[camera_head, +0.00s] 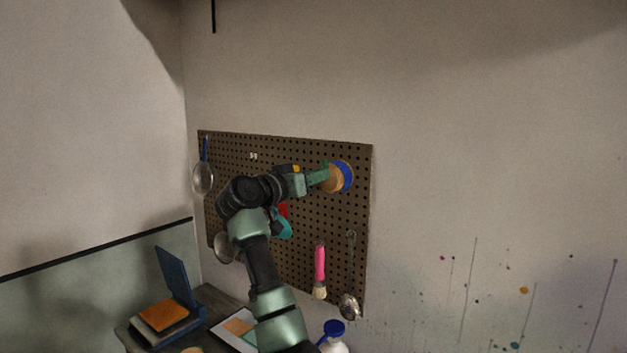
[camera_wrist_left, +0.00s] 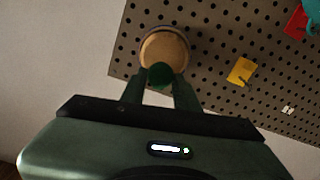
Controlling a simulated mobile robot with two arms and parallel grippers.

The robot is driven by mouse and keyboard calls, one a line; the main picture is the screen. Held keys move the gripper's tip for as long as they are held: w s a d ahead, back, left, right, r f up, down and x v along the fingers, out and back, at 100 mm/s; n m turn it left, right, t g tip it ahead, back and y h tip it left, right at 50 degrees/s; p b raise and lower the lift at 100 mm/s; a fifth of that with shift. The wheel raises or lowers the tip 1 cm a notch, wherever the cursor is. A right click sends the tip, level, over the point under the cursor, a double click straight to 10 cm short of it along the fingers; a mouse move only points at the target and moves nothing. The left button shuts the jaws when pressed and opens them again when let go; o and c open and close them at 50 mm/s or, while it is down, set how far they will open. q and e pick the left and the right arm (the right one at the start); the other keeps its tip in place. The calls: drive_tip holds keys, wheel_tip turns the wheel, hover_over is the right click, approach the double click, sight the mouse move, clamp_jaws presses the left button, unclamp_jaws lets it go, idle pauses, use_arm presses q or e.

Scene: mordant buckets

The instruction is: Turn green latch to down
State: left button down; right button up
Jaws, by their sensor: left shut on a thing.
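The green latch (camera_wrist_left: 161,75) sits in front of a round wooden disc (camera_wrist_left: 165,45) on the pegboard. In the head view the wooden disc (camera_head: 335,181) has a blue ring (camera_head: 346,174) behind it, near the board's upper right corner. My left gripper (camera_head: 319,176) reaches the latch from the left. In the left wrist view its two fingers (camera_wrist_left: 161,88) are shut on the latch, one on each side. The fingers partly hide the latch, so I cannot tell its exact angle. My right gripper is not in view.
The pegboard (camera_head: 300,147) holds a blue-handled strainer (camera_head: 203,178), a pink brush (camera_head: 320,266), a metal ladle (camera_head: 349,305) and a yellow piece (camera_wrist_left: 241,71).

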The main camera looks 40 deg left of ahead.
use_arm(q)
drive_tip(key=n, duration=2.1)
drive_tip(key=shift+a+f, duration=0.1)
drive_tip(key=shift+f, duration=0.1)
drive_tip(key=shift+n, duration=0.4)
drive_tip(key=c, duration=1.1)
unclamp_jaws()
drive_tip(key=shift+f, duration=0.1)
drive_tip(key=shift+o, duration=0.2)
